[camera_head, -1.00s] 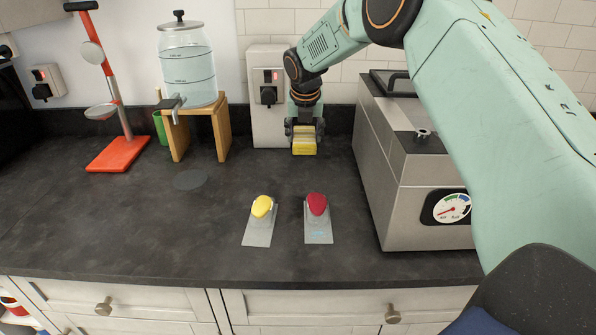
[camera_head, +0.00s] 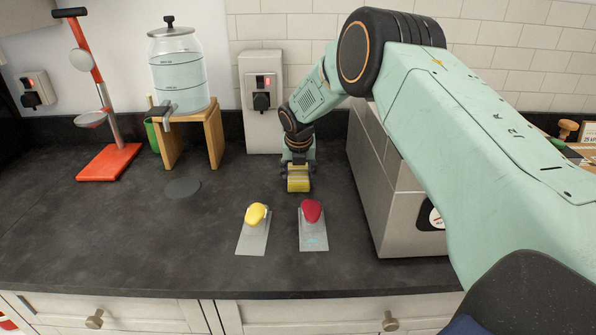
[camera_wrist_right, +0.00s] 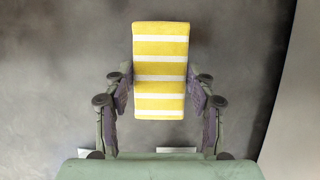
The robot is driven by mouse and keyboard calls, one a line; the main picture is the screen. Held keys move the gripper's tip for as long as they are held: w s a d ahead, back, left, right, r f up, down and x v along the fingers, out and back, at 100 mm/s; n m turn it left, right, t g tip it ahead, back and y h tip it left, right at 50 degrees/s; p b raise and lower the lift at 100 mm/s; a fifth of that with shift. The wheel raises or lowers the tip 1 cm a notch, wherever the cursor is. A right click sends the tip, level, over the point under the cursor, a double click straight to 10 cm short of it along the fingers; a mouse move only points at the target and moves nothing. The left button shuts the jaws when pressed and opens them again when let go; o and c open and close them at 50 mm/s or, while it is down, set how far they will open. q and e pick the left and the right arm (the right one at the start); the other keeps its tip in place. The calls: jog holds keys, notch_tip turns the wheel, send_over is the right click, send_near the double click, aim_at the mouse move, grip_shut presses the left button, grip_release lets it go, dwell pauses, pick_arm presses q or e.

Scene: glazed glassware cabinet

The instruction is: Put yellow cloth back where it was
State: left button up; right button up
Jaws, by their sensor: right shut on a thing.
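The yellow cloth (camera_head: 298,184) is a folded block held low over the dark counter, behind the two push buttons. In the right wrist view the cloth (camera_wrist_right: 160,62) shows yellow with white stripes. My right gripper (camera_head: 298,170) is shut on it, with a finger on each side; both fingers also show in the right wrist view (camera_wrist_right: 160,90). I cannot tell whether the cloth touches the counter. My left gripper is not in view.
A yellow button (camera_head: 257,214) and a red button (camera_head: 311,210) stand on grey plates in front. A steel appliance (camera_head: 385,190) stands to the right. A glass dispenser (camera_head: 182,80) on a wooden stand (camera_head: 214,140) and a red-based stand (camera_head: 110,162) are left. A socket box (camera_head: 262,130) is behind.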

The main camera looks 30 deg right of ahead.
jog(key=shift+r, duration=0.15)
jog(key=shift+f, duration=0.25)
jog(key=o, duration=1)
jog(key=shift+r, duration=0.1)
jog(key=shift+r, duration=0.25)
jog(key=v, duration=1.1)
jog(key=shift+a+r+p, duration=0.1)
jog(key=shift+r+p, duration=0.25)
jog(key=shift+p, duration=0.05)
jog(key=shift+s, duration=0.1)
